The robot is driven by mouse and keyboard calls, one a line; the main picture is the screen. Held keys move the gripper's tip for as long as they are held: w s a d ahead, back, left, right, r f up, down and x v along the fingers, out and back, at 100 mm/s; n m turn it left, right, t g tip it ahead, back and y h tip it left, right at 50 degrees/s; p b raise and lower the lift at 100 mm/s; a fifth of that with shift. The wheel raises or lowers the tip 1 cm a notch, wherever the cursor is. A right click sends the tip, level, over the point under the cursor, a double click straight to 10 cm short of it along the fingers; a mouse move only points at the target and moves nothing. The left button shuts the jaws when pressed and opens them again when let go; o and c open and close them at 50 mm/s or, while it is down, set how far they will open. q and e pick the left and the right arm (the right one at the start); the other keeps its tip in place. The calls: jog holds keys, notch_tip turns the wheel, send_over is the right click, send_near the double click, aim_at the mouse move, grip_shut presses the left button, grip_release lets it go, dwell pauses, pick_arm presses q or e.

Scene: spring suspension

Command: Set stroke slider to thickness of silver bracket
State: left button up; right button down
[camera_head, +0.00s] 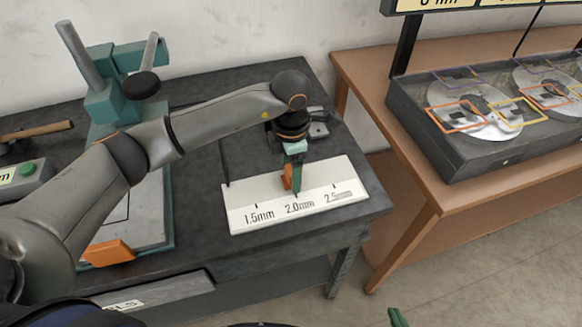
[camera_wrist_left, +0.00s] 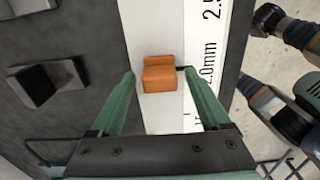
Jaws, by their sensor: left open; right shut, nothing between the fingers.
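The white stroke scale (camera_head: 245,212) lies on the dark bench, marked 1.5mm, 2.0mm and 2.5mm. Its orange slider (camera_head: 287,178) is near the 2.0mm label, partly hidden by my left gripper (camera_head: 294,180). In the left wrist view, the slider (camera_wrist_left: 158,75) sits between the spread fingers of my left gripper (camera_wrist_left: 158,80), with visible gaps on both sides. A grey metal piece (camera_head: 319,128), perhaps the silver bracket, lies behind the scale; my arm partly hides it. My right gripper (camera_head: 397,318) shows only as a green tip at the bottom edge.
A green press (camera_head: 118,100) and an orange block (camera_head: 108,253) are at the left of the bench. A brown table (camera_head: 350,70) to the right holds a grey case (camera_head: 440,160) with silver discs. A floor gap separates the tables.

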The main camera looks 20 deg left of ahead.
pick_arm(q)
grip_shut()
dwell(0.7)
dwell(0.8)
